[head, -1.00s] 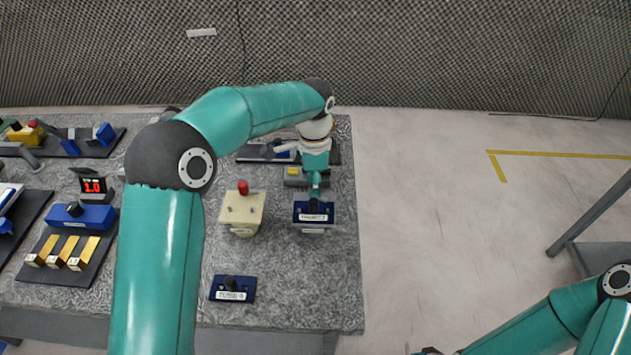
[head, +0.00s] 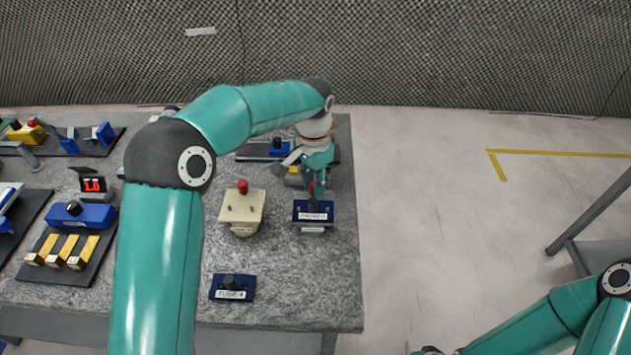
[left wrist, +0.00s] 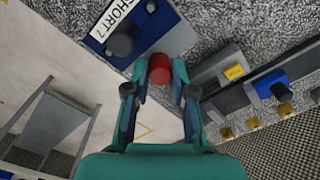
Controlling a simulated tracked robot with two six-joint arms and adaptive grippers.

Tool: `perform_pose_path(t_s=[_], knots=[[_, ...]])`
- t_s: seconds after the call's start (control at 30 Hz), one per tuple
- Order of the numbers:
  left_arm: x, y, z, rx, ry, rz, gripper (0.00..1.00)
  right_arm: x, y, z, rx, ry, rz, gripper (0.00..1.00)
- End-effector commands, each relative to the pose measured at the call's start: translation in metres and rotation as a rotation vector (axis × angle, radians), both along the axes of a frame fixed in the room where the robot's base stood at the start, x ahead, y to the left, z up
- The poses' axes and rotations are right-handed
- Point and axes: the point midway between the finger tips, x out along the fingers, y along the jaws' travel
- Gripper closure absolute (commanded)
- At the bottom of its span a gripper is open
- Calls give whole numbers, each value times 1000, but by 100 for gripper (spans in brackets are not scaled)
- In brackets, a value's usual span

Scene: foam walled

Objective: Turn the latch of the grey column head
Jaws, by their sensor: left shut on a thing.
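My left gripper (head: 312,184) is at the back right part of the table, pointing down. It is shut on a small red piece, taken as the latch (left wrist: 160,68), which shows between the two fingers in the left wrist view. In the head view a bit of red shows at the fingers. A plain grey surface (left wrist: 178,38) beside the red piece may be the grey column head; the gripper and arm hide most of it in the head view.
A blue plate with a black knob (head: 313,211) stands just in front of the gripper. A cream column head with a red knob (head: 242,207) stands to its left. A grey block with a yellow label (left wrist: 225,74) is close beside the fingers. Another blue plate (head: 232,288) lies near the front edge.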

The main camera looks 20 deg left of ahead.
Motion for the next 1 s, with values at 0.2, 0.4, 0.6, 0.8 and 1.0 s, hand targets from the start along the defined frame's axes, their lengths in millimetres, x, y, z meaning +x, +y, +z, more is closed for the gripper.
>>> perform_pose_path(t_s=[0.2, 0.4, 0.6, 0.8, 1.0], knots=[[4, 0, 4, -2, -18, 11, 100, 0, 0, 0, 0, 0, 0, 60], [4, 0, 4, -2, -18, 10, 100, 0, 0, 0, 0, 0, 0, 60], [3, 0, 3, -1, -13, 8, 51, 0, 0, 0, 0, 0, 0, 60], [2, 0, 2, -1, -8, 7, 51, 0, 0, 0, 0, 0, 0, 60], [2, 0, 10, -1, -8, 7, 51, 0, 0, 1, 0, 0, 0, 60]])
